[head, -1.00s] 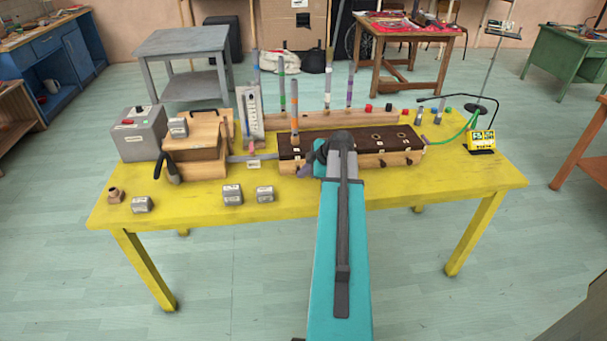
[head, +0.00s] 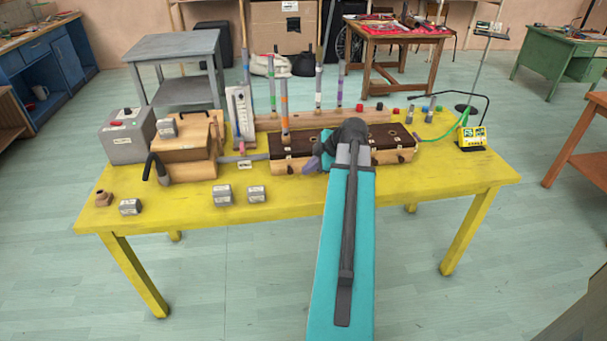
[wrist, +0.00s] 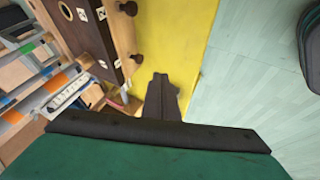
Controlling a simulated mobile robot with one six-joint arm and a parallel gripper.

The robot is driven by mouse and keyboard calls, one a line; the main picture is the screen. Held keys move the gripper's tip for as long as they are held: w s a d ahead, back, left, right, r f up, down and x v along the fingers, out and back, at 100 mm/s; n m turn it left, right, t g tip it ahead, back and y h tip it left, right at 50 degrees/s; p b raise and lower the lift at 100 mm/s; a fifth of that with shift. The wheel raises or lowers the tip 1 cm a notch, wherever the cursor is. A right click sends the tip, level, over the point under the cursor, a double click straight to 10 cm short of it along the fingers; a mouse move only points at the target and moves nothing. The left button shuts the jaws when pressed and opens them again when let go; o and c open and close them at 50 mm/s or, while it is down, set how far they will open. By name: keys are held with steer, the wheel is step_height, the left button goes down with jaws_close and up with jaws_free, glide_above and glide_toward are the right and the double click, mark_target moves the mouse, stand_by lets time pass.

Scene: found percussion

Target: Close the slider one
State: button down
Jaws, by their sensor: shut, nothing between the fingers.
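The slider box (head: 291,163) is a long wooden box with a dark holed top, on the yellow table. Its dark top and wooden front also show at upper left in the wrist view (wrist: 92,38). Two dark round knobs (wrist: 137,58) stick out of the front there; small number labels are on the top, and I cannot tell which slider is one. My gripper (wrist: 161,80) is shut and empty, beside the box's front over the yellow table, apart from the nearer knob in the picture.
A wooden box with a dark handle (head: 185,160) and a grey box (head: 127,134) stand left on the yellow table (head: 300,210). Several small grey blocks lie at the front left. Upright tubes stand in and behind the slider box. The table's front right is clear.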

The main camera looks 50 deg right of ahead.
steer(key=shift+v, duration=0.8)
